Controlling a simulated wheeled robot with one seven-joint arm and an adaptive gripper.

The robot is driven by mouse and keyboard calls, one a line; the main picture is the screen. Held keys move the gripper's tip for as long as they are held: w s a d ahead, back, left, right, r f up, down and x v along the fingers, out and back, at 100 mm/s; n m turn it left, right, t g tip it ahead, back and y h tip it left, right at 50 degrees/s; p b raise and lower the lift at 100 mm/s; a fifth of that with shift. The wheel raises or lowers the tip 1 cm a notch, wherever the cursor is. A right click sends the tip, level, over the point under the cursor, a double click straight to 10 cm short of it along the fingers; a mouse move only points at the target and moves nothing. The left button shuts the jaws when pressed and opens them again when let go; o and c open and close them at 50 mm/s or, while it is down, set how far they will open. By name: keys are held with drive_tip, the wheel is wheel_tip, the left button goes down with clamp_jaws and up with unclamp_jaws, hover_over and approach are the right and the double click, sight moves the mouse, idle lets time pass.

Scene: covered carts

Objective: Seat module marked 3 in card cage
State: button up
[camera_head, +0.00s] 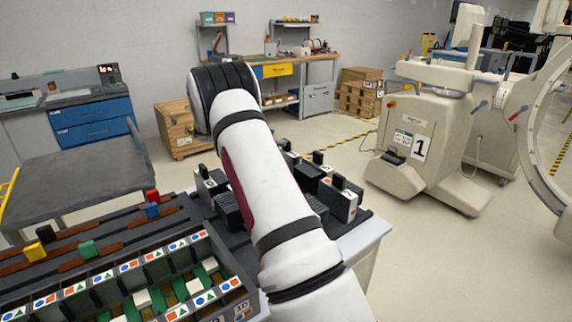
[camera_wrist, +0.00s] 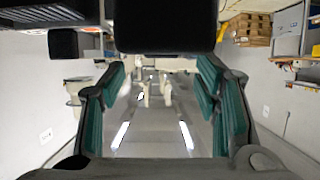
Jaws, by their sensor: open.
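Several dark modules with pale numbered faces stand on the work surface in the head view, partly behind my arm. One pale-faced module (camera_head: 345,204) stands right of the arm, and another (camera_head: 211,181) shows left of it. The numbers are too small to read surely, so I cannot tell which is marked 3. The card cage cannot be made out surely, with my arm covering the middle of the group. My gripper (camera_wrist: 162,80) is open in the wrist view, its teal pads wide apart with no module visible between them. It is hidden in the head view.
A divided tray (camera_head: 115,265) with shape labels and a slotted board with coloured blocks (camera_head: 88,248) fill the front left. A grey cart (camera_head: 80,175) stands behind them. A beige machine (camera_head: 425,130) stands on open floor at right. A dark block crowds the wrist view's top.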

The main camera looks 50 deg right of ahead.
drive_tip(key=x, duration=0.5)
drive_tip(key=shift+w+f, duration=0.1)
drive_tip(key=shift+f, duration=0.1)
clamp_jaws()
